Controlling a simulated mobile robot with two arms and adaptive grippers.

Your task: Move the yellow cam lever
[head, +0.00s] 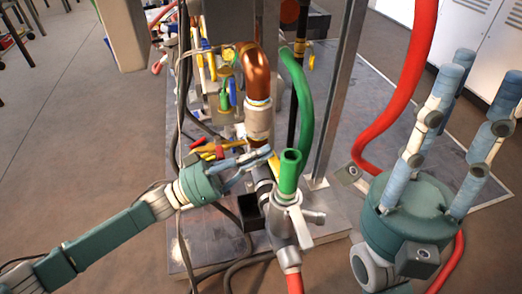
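An orange-yellow lever (207,149) shows near a red handle (221,151), just behind my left gripper. It may be the yellow cam lever; I cannot tell for sure. My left gripper (270,158) reaches in from the left, its fingertips beside the black fitting under the copper pipe and close to the green hose end. The fingers overlap the fitting, so I cannot tell whether they touch or hold anything. My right gripper (481,84) is at the right, its blue fingers pointing up and spread apart, with nothing between them.
A copper elbow pipe (257,76) and green hose (303,113) rise beside the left gripper. A silver valve with a white handle (300,227) stands in front. A red hose (397,104) curves between the stand and my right gripper. Floor is open at the left.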

